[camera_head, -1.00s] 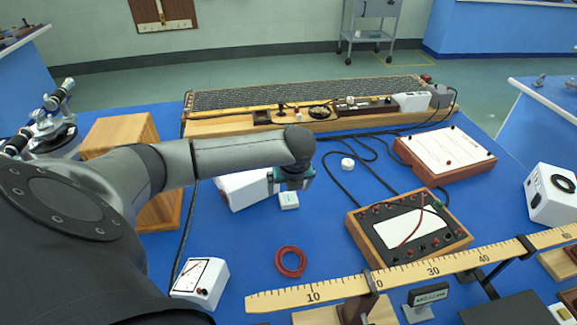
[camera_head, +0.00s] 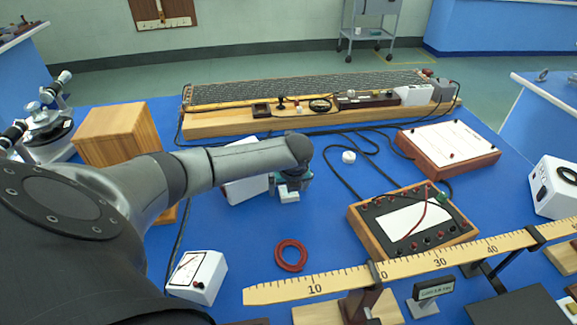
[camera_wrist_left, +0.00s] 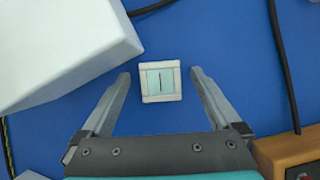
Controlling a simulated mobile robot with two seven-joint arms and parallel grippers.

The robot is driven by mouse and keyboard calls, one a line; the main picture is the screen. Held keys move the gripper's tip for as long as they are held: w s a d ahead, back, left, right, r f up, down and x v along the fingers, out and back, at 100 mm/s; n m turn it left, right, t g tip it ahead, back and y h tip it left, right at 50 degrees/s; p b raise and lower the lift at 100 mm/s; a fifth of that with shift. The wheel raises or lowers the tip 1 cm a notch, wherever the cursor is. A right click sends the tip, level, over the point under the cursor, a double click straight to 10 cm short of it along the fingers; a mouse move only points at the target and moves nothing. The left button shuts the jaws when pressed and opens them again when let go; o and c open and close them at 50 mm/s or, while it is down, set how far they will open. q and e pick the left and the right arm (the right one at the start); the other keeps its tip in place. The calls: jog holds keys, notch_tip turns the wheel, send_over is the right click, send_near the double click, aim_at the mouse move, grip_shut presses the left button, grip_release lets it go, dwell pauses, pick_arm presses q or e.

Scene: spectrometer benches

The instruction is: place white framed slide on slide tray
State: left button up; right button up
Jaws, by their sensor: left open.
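The white framed slide (camera_head: 289,196) lies on the blue bench top, beside a white box. In the left wrist view the slide (camera_wrist_left: 161,81) shows a pale blue-green pane with a dark line in the middle. My left gripper (camera_head: 291,182) is over the slide's far edge in the head view. In the left wrist view my left gripper (camera_wrist_left: 160,74) is open and empty, with one fingertip on each side of the slide and gaps between. How far above the slide the fingers are, I cannot tell. I cannot make out a slide tray. My right gripper is not in view.
The white box (camera_head: 246,187) stands close left of the slide; it also shows in the left wrist view (camera_wrist_left: 55,45). A wooden-framed meter panel (camera_head: 366,232) and black cables are to the right. A ruler (camera_head: 345,281) crosses the front.

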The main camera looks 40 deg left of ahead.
pick_arm(q)
grip_shut()
notch_tip(320, 180, up, 20)
jog(key=p, duration=0.5)
jog(key=s+d+n+g+y+b, duration=0.15)
jog(key=d+n+g, duration=0.25)
jog(key=d+n, duration=0.8)
jog(key=s+d+r+n+g+h+b, duration=0.2)
jog(key=s+d+n+h, duration=0.3)
jog(key=s+d+n, duration=0.5)
jog(key=shift+s+d+r+n+g, duration=0.3)
jog(key=shift+d+n+g, duration=0.35)
jog(key=shift+n, duration=1.15)
jog(key=shift+d+f, duration=0.1)
jog(key=shift+d, duration=0.05)
